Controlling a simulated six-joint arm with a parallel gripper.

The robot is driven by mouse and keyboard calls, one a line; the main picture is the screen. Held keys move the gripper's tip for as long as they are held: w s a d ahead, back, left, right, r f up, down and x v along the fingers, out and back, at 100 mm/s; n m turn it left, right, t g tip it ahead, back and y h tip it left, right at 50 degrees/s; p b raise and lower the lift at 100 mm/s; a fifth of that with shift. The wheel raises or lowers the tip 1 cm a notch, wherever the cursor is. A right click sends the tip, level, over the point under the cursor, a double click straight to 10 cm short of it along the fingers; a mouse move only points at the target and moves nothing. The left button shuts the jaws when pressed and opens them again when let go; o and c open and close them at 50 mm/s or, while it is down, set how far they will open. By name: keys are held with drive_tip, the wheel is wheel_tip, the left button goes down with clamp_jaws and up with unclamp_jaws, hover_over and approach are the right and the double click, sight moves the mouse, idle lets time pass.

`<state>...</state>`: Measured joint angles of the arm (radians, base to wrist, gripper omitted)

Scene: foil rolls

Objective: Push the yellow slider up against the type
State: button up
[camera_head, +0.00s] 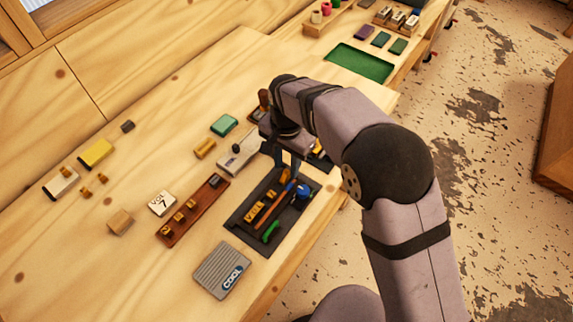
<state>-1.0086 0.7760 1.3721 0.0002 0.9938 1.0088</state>
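A dark tray (238,226) lies near the table's front edge. In it, yellow type blocks (255,211) with dark letters stand in a short row at the left. A small yellow piece (272,194) sits just past the row, and an orange-yellow piece (285,176) shows farther back, under my gripper. I cannot tell for sure which of these is the slider. My gripper (287,171) points down over the back part of the tray, its two fingers seemingly apart. The fingertips are small and partly shaded, so whether they touch or hold anything is unclear.
The tray also holds a reddish-brown strip (268,213), a blue knob (304,191) and a green piece (270,231). A grey ribbed block (222,270), a brown rack (192,210) and a grey device (240,152) stand close around it.

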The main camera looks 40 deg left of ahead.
drive_tip(key=shift+f, duration=1.05)
clamp_jaws()
drive_tip(key=shift+s, duration=1.7)
unclamp_jaws()
